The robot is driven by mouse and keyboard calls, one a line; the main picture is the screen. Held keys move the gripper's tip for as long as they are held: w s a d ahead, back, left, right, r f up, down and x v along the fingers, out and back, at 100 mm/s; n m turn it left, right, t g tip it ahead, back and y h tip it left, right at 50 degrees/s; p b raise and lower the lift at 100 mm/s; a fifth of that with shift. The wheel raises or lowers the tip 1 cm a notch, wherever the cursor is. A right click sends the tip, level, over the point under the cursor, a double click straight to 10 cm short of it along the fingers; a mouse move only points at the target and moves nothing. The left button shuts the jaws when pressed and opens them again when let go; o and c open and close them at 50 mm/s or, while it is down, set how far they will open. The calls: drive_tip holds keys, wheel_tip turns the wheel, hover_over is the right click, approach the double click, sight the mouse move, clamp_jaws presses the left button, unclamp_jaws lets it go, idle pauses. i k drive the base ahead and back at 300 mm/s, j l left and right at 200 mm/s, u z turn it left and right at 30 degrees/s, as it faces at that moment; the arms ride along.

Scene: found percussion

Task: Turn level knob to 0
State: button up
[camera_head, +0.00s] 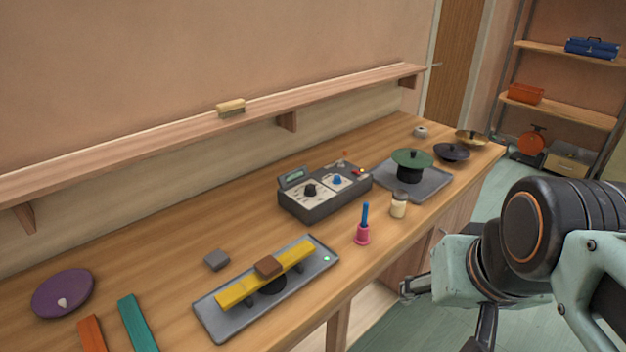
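A dark grey control box (327,203) stands on the wooden bench, with a small display (293,176) at its back left. A black knob (310,190) sits on its left panel and a blue knob (337,180) on its right panel. The labels are too small to read, so I cannot tell which knob is the level knob or where either points. My gripper (444,312) is at the lower right, off the front edge of the bench and well apart from the box. Its fingers look spread and empty; one runs out of the picture.
In front of the box stand a pink bell with a blue handle (363,226) and a small jar (398,206). A grey tray with a green cymbal (411,158) is at its right. A tray with a yellow bar (249,289) lies front left. A shelf (180,125) runs behind.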

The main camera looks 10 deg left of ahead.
sight(336, 180)
drive_tip(key=k+j+u, duration=0.1)
drive_tip(key=k+u, duration=0.2)
drive_tip(key=k, duration=0.35)
drive_tip(key=u, duration=1.2)
drive_tip(key=i+l+u, duration=0.1)
drive_tip(key=u, duration=0.15)
drive_tip(key=l+u, duration=0.3)
drive_tip(key=i+l, duration=0.1)
drive_tip(key=l, duration=0.85)
drive_tip(key=i+l, duration=0.15)
drive_tip(key=l, duration=0.3)
drive_tip(key=i+l, duration=0.1)
drive_tip(key=l, duration=0.85)
drive_tip(key=i, duration=0.05)
